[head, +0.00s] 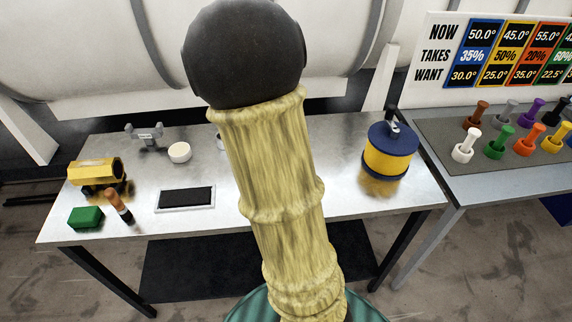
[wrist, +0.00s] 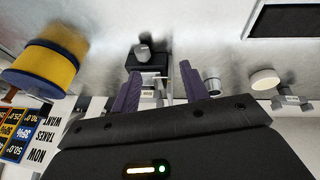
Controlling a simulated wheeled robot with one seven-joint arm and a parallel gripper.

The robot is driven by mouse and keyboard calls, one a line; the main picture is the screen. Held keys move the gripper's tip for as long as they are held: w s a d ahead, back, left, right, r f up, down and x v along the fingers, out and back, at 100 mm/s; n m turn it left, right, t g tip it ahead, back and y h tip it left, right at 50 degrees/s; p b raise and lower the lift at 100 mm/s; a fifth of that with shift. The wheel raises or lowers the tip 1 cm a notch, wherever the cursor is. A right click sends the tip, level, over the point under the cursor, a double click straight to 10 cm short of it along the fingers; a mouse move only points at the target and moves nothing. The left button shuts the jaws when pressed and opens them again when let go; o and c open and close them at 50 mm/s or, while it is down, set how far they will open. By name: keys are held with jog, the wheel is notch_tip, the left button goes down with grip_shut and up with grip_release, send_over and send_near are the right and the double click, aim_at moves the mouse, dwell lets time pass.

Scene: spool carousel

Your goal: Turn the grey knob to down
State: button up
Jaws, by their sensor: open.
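A grey knob (wrist: 143,51) sits on a black block in the wrist view, just beyond my fingertips. Which way the knob points is too small to tell. My gripper (wrist: 159,70) is open, with its two purple fingers spread apart and nothing seen held between them. The knob lies ahead of the gap, a little nearer the left finger in the picture, and appears apart from both fingers. In the head view my arm hides the knob, its block and the gripper.
On the metal table (head: 330,205) stand a blue-and-yellow spool (head: 390,155) at right, a white round piece (head: 180,153), a black-topped panel (head: 185,198), a yellow device (head: 93,174), a green box (head: 85,217) and an orange-black peg (head: 119,206). A side table holds several coloured pegs.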

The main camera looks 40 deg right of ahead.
jog(key=s+a+n+y, duration=0.1)
jog(key=s+a, duration=0.3)
jog(key=a, duration=0.4)
jog(key=s+a+n+y, duration=0.2)
jog(key=s+a+n, duration=0.2)
jog(key=a, duration=0.5)
jog(key=shift+s+a+r, duration=0.3)
jog(key=shift+s+r, duration=0.05)
jog(key=shift+s, duration=0.05)
jog(key=shift+w, duration=0.1)
jog(key=shift+c, duration=1)
jog(key=shift+d, duration=0.1)
